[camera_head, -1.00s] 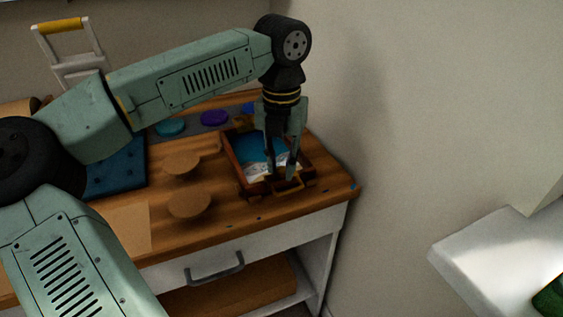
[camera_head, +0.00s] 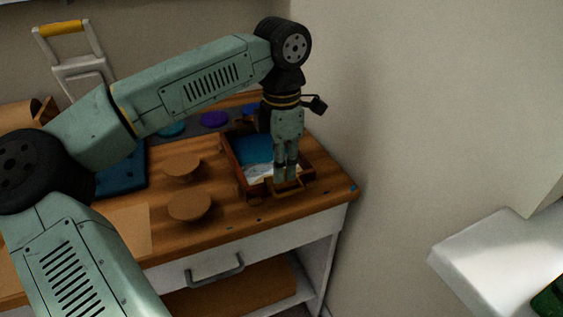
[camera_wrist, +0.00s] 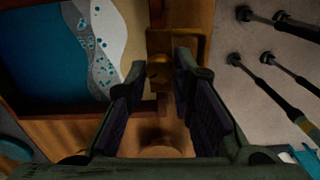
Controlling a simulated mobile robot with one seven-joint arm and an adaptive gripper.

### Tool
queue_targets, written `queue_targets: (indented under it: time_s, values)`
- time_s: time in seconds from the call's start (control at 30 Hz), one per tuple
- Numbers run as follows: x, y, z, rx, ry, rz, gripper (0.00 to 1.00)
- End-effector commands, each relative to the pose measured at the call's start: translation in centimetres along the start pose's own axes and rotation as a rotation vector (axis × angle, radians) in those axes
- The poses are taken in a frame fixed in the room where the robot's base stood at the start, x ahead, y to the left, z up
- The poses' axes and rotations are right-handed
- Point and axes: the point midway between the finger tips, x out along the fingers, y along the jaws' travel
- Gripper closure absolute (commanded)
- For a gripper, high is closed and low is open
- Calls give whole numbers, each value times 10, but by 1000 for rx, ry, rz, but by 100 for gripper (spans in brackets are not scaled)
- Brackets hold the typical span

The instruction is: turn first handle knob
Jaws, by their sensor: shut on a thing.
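A wooden tray (camera_head: 239,171) with a blue, white and sand-coloured resin picture (camera_wrist: 45,55) stands near the right end of the workbench. A brass handle (camera_head: 290,189) is on its near side; in the wrist view the handle (camera_wrist: 178,43) is at top centre. A small round brass knob (camera_wrist: 158,70) is at the handle. My gripper (camera_head: 287,178) points straight down over the handle. In the wrist view its fingers (camera_wrist: 160,74) stand on either side of the knob and are shut on it. The contact itself is partly hidden by the fingers.
Two round wooden discs (camera_head: 190,206) lie left of the tray. A purple cup (camera_head: 214,119) and a teal one (camera_head: 171,129) are behind. A blue mat (camera_head: 122,172) lies farther left. The wall is close on the right. A drawer handle (camera_head: 214,269) sticks out below.

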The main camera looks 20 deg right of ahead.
Motion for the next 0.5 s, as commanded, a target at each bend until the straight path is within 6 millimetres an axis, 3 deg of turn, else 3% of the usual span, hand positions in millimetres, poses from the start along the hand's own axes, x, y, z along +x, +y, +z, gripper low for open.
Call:
queue_targets:
  time_s: [0.5]
  values:
    - [0,-1,0,388,-1,-2,100]
